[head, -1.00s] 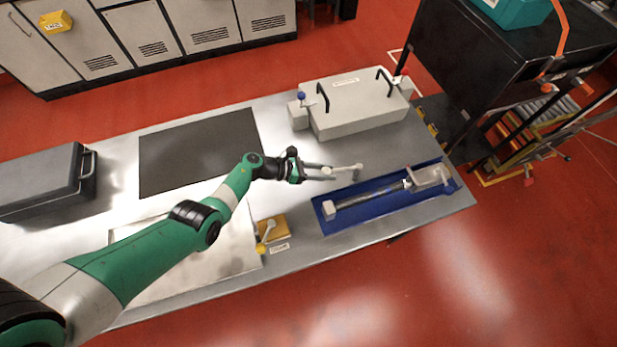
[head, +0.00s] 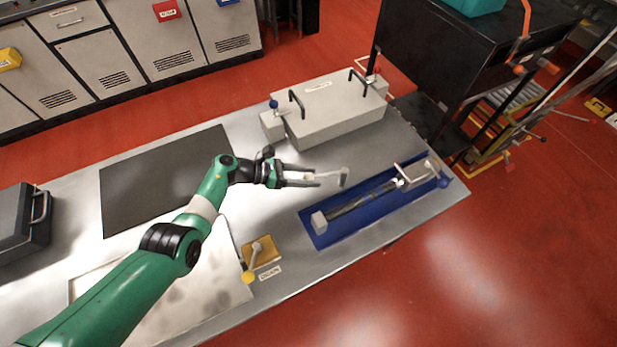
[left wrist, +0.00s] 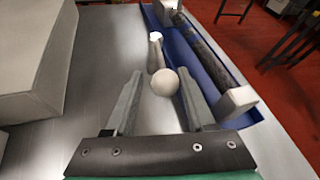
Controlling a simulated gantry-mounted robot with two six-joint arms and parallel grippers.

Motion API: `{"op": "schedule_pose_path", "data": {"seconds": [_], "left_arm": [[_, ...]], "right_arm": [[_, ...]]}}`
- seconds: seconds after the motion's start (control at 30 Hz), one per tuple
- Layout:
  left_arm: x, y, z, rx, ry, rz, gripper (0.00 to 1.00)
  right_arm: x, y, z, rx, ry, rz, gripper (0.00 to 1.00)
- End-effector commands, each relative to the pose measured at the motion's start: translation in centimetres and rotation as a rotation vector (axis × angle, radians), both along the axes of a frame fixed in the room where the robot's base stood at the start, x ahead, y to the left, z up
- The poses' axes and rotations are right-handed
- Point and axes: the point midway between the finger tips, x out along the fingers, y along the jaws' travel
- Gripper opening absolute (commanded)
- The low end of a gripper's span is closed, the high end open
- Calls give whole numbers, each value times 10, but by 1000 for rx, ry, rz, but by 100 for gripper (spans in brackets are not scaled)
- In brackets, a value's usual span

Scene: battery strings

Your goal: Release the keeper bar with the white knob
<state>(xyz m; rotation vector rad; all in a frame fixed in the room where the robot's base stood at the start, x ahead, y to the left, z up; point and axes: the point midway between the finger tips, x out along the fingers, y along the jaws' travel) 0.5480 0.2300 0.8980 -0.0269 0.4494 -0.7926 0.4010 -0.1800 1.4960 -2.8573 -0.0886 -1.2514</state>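The white knob (left wrist: 165,82) is a pale ball between the two fingers of my left gripper (left wrist: 160,76) in the left wrist view. The fingers stand apart, with visible gaps on both sides of the knob. A pale grey bar (left wrist: 156,52) with a white top shows just beyond the knob; its joint to the knob is hidden. In the head view my left gripper (head: 312,179) reaches from the left to the pale bar (head: 344,177), just behind the blue tray (head: 312,240). The knob is hard to make out there. My right gripper is out of view.
A dark cylinder (head: 362,200) lies in the tray between a pale block (head: 319,221) and a clamp (head: 415,175). A grey box with black handles (head: 335,112) stands behind. The dark mat (head: 160,185) is bare.

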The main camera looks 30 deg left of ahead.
Motion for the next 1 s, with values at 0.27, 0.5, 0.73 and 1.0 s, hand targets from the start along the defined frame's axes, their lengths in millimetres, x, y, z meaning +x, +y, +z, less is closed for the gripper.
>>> {"op": "schedule_pose_path", "data": {"seconds": [0.27,0.5,0.73,1.0], "left_arm": [[0,-1,1,-4,-1,-2,68],[-11,13,12,-4,-1,1,68],[-45,52,32,-3,-2,3,68],[-70,79,44,-3,-1,1,68]], "right_arm": [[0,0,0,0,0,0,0],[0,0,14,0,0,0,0],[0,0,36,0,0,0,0],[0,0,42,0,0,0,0]]}}
